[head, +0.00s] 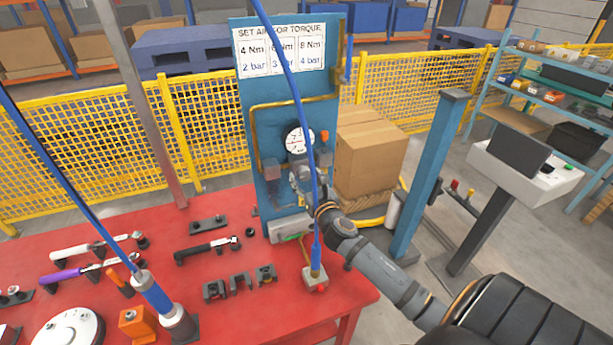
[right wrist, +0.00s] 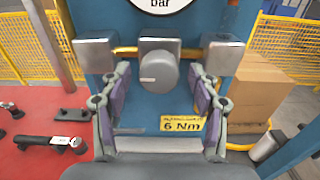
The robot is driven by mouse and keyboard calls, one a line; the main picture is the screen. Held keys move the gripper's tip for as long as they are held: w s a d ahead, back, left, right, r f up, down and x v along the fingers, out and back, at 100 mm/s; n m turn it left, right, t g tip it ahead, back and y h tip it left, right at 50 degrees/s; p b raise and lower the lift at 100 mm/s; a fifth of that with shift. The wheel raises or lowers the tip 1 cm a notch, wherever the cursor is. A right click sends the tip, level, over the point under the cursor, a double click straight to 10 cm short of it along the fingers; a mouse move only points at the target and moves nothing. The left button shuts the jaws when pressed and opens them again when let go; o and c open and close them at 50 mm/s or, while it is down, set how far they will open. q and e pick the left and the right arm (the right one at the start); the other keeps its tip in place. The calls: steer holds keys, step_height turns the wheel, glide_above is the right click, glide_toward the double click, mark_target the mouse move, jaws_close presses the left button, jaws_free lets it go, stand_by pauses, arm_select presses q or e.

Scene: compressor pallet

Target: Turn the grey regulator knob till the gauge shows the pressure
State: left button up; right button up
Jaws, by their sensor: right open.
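The grey regulator knob (right wrist: 159,72) sits on the blue panel in the right wrist view, between two grey metal blocks, below the gauge. A pale mark shows on its face. My right gripper (right wrist: 159,84) is open, with one finger on each side of the knob and gaps visible between. In the head view the right gripper (head: 302,180) is at the panel below the round white gauge (head: 297,139) and hides the knob. The gauge's needle is too small to read. A yellow label (right wrist: 183,123) reads 6 Nm. My left gripper is not in view.
A chart (head: 282,47) on the panel pairs 4 Nm with 2 bar. The red table (head: 230,315) holds tools and small black fixtures.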

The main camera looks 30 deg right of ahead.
steer(key=shift+a, duration=0.1)
steer(key=shift+c, duration=0.3)
steer(key=shift+c, duration=1.3)
steer(key=c, duration=0.9)
steer(key=shift+o, duration=0.2)
